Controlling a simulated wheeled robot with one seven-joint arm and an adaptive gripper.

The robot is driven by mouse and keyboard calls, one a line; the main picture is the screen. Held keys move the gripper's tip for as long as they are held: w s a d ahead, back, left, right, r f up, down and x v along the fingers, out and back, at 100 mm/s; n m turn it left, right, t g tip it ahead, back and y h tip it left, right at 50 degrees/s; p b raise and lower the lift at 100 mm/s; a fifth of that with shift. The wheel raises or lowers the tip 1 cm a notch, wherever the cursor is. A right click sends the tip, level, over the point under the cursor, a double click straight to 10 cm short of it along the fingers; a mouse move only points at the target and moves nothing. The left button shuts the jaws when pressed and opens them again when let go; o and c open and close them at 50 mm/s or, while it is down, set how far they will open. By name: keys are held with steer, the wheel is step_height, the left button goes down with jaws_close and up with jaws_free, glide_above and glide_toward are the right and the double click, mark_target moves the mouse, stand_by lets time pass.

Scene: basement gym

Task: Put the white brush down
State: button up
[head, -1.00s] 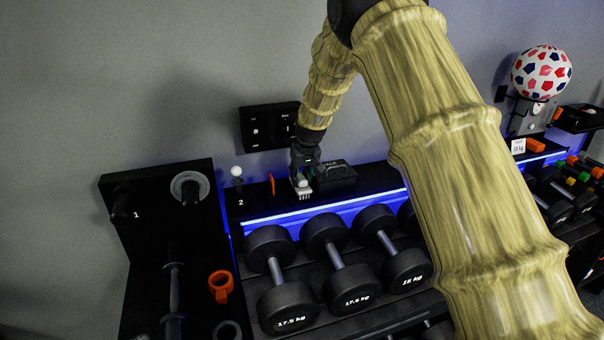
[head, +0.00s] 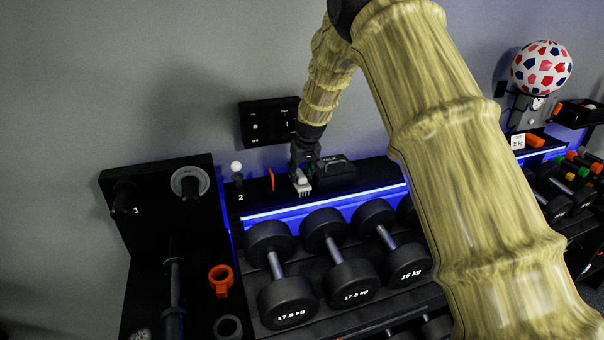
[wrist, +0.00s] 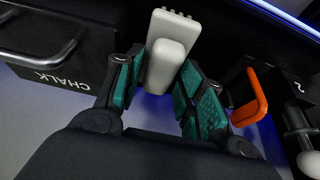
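The white brush (head: 303,185) is at the shelf top, bristles toward the front, below my gripper (head: 304,170) in the head view. In the wrist view the brush (wrist: 165,62) lies between the two teal-padded fingers of my gripper (wrist: 164,75). The pads appear to touch both sides of its pale handle, so the gripper looks shut on it. I cannot tell whether the brush's underside touches the shelf top (head: 373,180).
A black chalk box (head: 337,170) stands close on the right of the brush. An orange clip (head: 271,179) and a white-balled post (head: 237,170) stand to its left. Several dumbbells (head: 337,265) rest on the rack below. A patterned ball (head: 541,69) sits at the far right.

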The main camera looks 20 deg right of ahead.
steer(key=b+v, duration=0.3)
steer(key=v, duration=0.8)
steer(key=shift+s+r+b, duration=0.2)
steer(key=shift+r+b, duration=0.05)
steer(key=shift+b, duration=0.05)
